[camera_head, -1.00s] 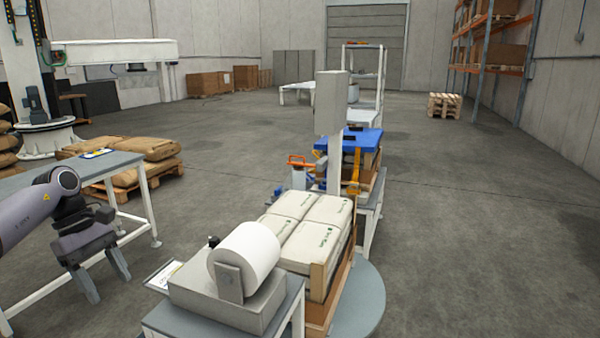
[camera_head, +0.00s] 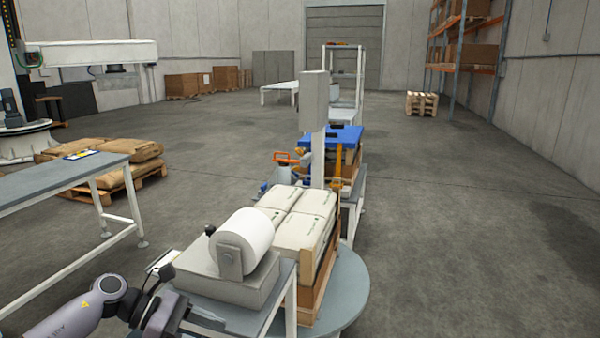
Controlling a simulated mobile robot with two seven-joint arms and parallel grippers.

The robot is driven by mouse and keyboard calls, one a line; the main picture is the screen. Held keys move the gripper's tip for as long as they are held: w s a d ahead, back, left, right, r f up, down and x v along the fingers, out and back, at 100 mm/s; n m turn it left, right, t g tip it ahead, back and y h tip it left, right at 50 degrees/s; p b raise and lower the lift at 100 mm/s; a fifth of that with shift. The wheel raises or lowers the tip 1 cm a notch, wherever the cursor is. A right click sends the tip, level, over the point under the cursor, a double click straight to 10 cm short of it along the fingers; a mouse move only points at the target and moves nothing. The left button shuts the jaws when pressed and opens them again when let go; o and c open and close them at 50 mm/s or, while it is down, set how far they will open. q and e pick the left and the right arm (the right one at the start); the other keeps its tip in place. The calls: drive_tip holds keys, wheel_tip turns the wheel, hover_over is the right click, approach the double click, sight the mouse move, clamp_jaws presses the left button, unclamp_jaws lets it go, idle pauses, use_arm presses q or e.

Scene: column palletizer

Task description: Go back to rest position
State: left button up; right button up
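My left arm comes in at the lower left, and its gripper (camera_head: 203,322) is low beside the front left of the small grey table (camera_head: 230,319). Its fingers point right and look apart, with nothing seen between them. The lower part of the gripper is close to the bottom edge of the picture. My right arm and gripper are not in view.
A white roll (camera_head: 243,241) on a grey machine (camera_head: 225,278) stands on the small table. Behind it, pale sacks (camera_head: 302,220) sit on a pallet over a round turntable (camera_head: 351,295). A grey-topped table (camera_head: 60,180) is at left. Floor at right is clear.

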use_arm(q)
drive_tip(key=s+d+f+n+t+h, duration=0.1)
drive_tip(key=s+d+n+t+h, duration=0.3)
drive_tip(key=d+n+t, duration=0.85)
drive_tip(key=s+a+f+m+g+y, duration=0.1)
drive_tip(key=s+a+f+m+y, duration=0.6)
drive_tip(key=m, duration=1)
drive_tip(key=s+a+f+m+g+y, duration=0.1)
drive_tip(key=s+a+f+m+y, duration=0.6)
drive_tip(key=m, duration=1)
drive_tip(key=s+f, duration=0.3)
drive_tip(key=s, duration=0.2)
drive_tip(key=shift+a+g, duration=0.35)
drive_tip(key=shift+w, duration=0.1)
